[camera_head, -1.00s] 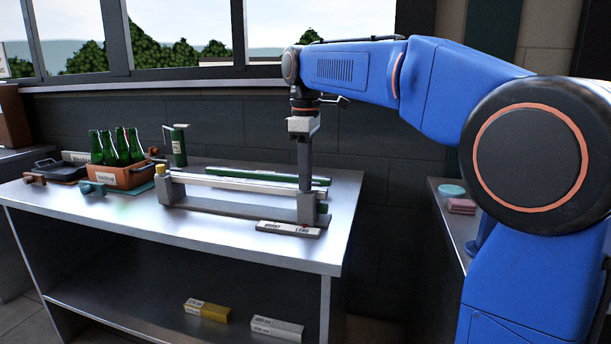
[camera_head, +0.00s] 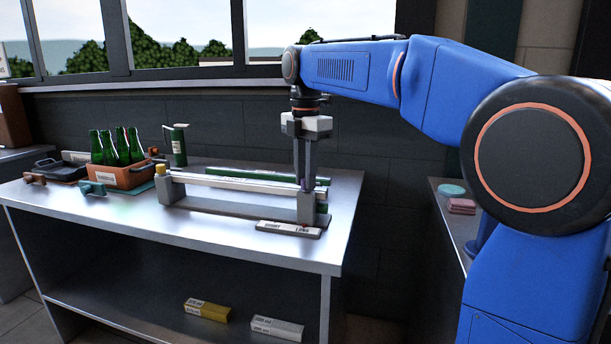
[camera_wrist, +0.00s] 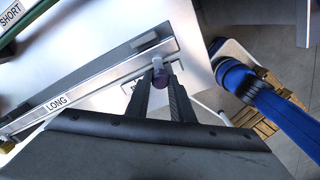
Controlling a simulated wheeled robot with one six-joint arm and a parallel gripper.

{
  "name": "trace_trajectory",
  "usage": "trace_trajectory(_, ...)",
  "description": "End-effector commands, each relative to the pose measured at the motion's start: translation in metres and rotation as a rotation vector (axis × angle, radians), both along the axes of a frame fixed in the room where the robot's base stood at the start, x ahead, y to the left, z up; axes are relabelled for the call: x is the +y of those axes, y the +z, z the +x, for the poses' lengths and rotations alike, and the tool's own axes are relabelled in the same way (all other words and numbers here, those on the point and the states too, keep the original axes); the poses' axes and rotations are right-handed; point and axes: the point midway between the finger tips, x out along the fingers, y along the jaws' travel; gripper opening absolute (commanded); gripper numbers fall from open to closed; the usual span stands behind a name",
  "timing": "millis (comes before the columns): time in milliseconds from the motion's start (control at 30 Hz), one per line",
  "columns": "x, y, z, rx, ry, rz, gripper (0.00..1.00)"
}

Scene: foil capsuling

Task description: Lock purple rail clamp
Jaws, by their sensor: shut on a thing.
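The purple rail clamp (camera_head: 306,187) is a small purple knob at the right end post of the grey rail fixture (camera_head: 237,213). It also shows in the wrist view (camera_wrist: 160,79), between the fingertips. My gripper (camera_head: 303,183) points straight down over the right post and is shut on the purple knob. The fingers partly cover the knob, and its exact turn cannot be read. The silver rail (camera_head: 235,184) runs left from the clamp, with a LONG label in the wrist view. A yellow clamp (camera_head: 160,169) sits at the rail's left end.
A SHORT/LONG plate (camera_head: 288,229) lies in front of the fixture. A green length (camera_head: 270,175) lies behind the rail. A brown crate (camera_head: 130,177) of green bottles and a green upright device (camera_head: 178,146) stand at left. The table's front left is clear.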

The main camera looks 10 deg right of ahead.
Motion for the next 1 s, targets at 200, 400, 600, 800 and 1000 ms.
trace_trajectory(200,-0.0004,0.0009,0.0002,-0.003,0.142,0.001,0.00)
trace_trajectory(400,-0.0005,0.0009,0.0001,-0.003,0.227,0.001,0.00)
trace_trajectory(600,-0.0005,0.0010,0.0001,-0.004,0.265,0.000,0.00)
trace_trajectory(800,-0.0005,0.0010,0.0000,-0.004,0.275,0.000,0.00)
trace_trajectory(1000,-0.0006,0.0010,0.0002,-0.004,0.274,0.000,0.00)
